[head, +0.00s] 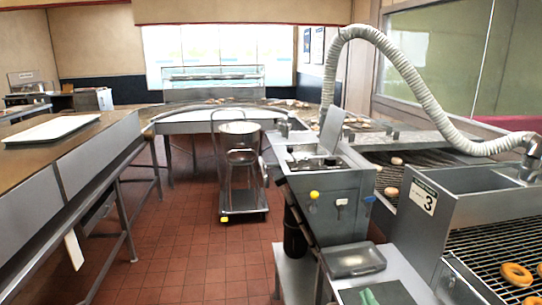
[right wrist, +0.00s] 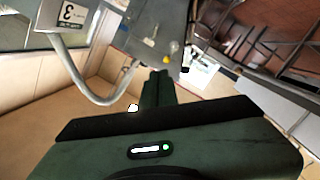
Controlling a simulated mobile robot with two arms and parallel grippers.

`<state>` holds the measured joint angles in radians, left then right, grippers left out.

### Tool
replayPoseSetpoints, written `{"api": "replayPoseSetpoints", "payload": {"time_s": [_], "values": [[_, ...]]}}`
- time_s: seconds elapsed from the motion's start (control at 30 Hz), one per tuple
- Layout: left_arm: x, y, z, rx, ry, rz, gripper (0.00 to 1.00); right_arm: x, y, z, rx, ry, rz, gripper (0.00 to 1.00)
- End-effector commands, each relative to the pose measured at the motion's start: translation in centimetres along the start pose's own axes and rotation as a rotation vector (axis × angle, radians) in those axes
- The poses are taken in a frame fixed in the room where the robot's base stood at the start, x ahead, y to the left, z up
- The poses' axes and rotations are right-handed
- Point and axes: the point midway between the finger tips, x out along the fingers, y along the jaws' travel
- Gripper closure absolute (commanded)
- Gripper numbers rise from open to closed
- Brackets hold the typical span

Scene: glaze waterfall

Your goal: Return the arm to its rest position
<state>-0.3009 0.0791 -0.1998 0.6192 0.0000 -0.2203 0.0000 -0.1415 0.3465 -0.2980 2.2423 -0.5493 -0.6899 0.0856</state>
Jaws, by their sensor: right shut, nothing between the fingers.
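My right gripper (right wrist: 160,75) shows in the right wrist view as dark green fingers, shut together with nothing between them. They point toward the steel machine with the yellow knob (right wrist: 173,47), and I see no contact. That view is turned nearly upside down. In the head view a small green shape (head: 370,297) shows at the bottom edge, and I cannot tell whether it is part of my arm or a cloth. My left gripper is in neither view.
The steel machine (head: 325,190) with knobs and the unit with the number 3 sign (head: 424,197) stand at the right, under a ribbed hose (head: 415,85). A cart (head: 243,203) stands mid-floor. A long counter (head: 60,160) with a white tray (head: 52,129) runs along the left.

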Motion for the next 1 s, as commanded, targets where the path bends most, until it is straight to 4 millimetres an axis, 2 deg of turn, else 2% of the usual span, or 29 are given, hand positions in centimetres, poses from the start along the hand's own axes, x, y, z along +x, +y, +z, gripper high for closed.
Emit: {"api": "replayPoseSetpoints", "payload": {"time_s": [0.03, 0.1, 0.23, 0.4, 0.67, 0.7, 1.0], "values": [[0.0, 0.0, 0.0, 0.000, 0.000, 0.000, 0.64, -1.8, -1.4, 3.4, 0.080, -0.141, -0.042, 1.00], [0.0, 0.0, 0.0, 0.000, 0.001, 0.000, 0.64, -4.4, -3.4, 7.5, 0.169, -0.321, -0.105, 1.00], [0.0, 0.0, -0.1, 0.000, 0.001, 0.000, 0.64, -9.9, -6.8, 12.5, 0.283, -0.584, -0.222, 1.00], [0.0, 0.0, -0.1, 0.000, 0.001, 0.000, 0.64, -16.0, -10.1, 15.6, 0.369, -0.814, -0.349, 1.00], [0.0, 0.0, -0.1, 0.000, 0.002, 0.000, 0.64, -24.3, -13.4, 17.3, 0.454, -1.067, -0.520, 1.00], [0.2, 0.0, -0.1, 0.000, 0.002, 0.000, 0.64, -24.9, -14.1, 17.8, 0.458, -1.091, -0.537, 1.00], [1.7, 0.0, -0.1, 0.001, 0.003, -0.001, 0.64, -22.3, -20.5, 25.4, 0.444, -1.114, -0.547, 1.00]]}}
